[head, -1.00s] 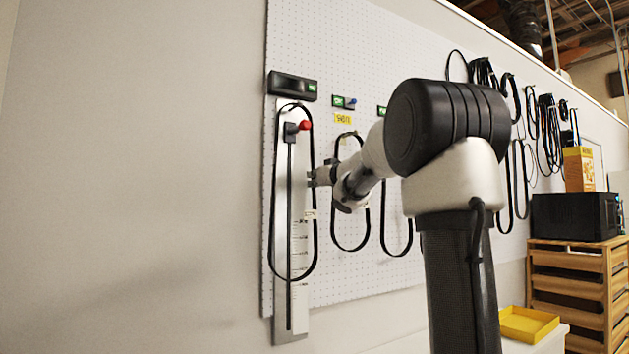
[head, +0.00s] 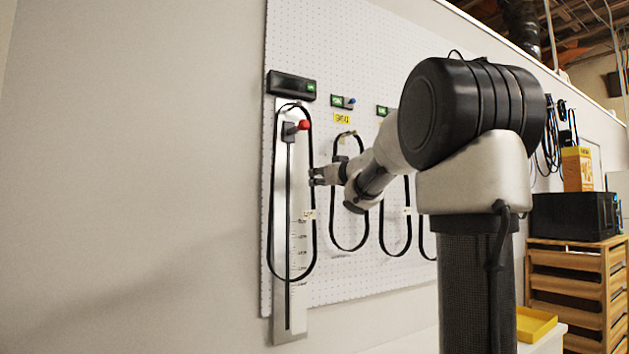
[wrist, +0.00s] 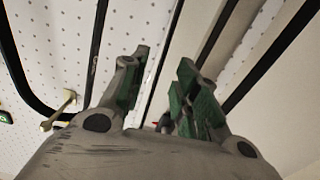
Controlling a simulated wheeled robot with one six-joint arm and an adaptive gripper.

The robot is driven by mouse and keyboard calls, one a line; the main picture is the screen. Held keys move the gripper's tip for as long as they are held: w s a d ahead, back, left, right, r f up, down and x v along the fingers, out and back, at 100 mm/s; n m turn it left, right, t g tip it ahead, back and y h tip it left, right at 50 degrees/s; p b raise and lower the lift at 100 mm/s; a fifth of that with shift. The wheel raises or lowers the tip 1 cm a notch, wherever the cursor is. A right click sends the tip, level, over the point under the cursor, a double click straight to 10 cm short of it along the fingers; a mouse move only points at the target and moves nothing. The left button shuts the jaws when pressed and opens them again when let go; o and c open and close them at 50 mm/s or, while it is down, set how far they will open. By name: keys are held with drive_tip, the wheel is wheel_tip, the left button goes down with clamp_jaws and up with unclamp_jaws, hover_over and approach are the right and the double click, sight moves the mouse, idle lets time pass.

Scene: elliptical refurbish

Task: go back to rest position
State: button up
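My gripper (head: 316,177) is at the right strand of a black belt loop (head: 268,215), in front of the pegboard. In the wrist view my gripper (wrist: 163,68) has its two green-padded fingers apart, with no object clearly held between them. Dark belt strands run behind and beside the fingers; I cannot tell whether one passes between them. The belt hangs over a grey block with a red knob (head: 303,125) on the upright measuring scale (head: 299,265).
The white pegboard (head: 350,275) carries more hanging belts, such as one just right of the scale (head: 333,215). A black display (head: 291,86) tops the scale. A yellow tray (head: 535,324) and a wooden drawer rack (head: 565,285) stand at right. Bare wall fills the left.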

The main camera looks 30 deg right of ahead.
drive_tip(key=s, duration=0.8)
drive_tip(key=s+d+f+m+g+h, duration=0.2)
drive_tip(key=s+d+f+g+h, duration=0.15)
drive_tip(key=d+f+h, duration=0.4)
drive_tip(key=s+d+f+m+g, duration=0.1)
drive_tip(key=s+d+f+g, duration=0.1)
drive_tip(key=s+f+g, duration=0.3)
drive_tip(key=s+d+f+m, duration=0.1)
drive_tip(key=s+d+f, duration=0.1)
drive_tip(key=s+f, duration=0.35)
drive_tip(key=s+a+f+g+y, duration=0.45)
drive_tip(key=s+a+f, duration=0.65)
drive_tip(key=f, duration=0.3)
drive_tip(key=s+a+f+n+y, duration=0.2)
drive_tip(key=s+a, duration=0.3)
drive_tip(key=a, duration=0.6)
drive_tip(key=shift+s+f+n+g, duration=0.35)
drive_tip(key=shift+f+n+g, duration=0.05)
drive_tip(key=shift+f+n, duration=0.2)
drive_tip(key=shift+d, duration=0.1)
